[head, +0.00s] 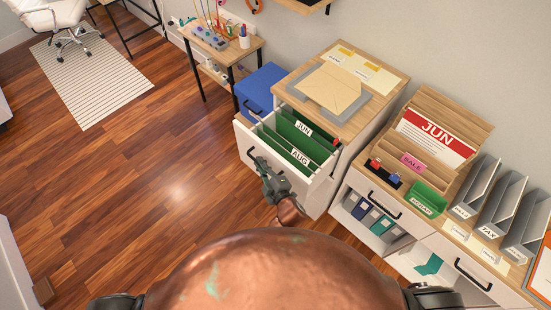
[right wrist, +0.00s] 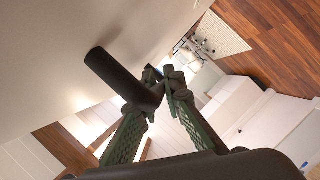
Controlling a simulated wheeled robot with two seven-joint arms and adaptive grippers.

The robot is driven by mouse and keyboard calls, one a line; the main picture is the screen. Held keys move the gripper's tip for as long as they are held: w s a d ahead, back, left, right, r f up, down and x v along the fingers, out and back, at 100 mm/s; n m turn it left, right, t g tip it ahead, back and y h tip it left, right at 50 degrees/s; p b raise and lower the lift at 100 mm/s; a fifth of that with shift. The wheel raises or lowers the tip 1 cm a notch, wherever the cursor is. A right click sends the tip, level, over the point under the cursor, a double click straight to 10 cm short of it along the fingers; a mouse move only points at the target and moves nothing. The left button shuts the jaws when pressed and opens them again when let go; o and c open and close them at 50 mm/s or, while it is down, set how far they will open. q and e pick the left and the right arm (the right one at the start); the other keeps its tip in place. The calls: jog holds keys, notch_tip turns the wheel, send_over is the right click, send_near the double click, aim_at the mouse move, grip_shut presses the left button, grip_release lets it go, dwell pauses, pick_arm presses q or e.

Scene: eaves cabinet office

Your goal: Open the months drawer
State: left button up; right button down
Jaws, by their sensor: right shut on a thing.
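The months drawer (head: 246,133) stands pulled out of the white cabinet, with green hanging folders labelled JUN (head: 304,128) and AUG (head: 299,156) inside. My right gripper (head: 262,168) is at the drawer's front, shut on its dark bar handle (head: 252,156). In the right wrist view the dark handle (right wrist: 112,72) runs between the green-grey fingers of my right gripper (right wrist: 160,85). The fingers hide part of the handle. My left gripper is not in the head view.
An envelope on a grey tray (head: 367,106) lies on the cabinet top. A blue box (head: 262,86) stands behind the cabinet's left side. A sideboard with a JUN sign (head: 437,137) and file holders stands at right. The wooden floor (head: 150,190) at left is clear.

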jog(key=shift+s+a, duration=0.15)
jog(key=shift+s, duration=0.1)
jog(key=c, duration=2.2)
grip_release()
jog(key=shift+s, duration=0.1)
jog(key=shift+o, duration=0.9)
jog(key=shift+s, duration=0.2)
jog(key=v, duration=1.1)
jog(key=shift+s+d, duration=0.2)
jog(key=shift+d, duration=0.05)
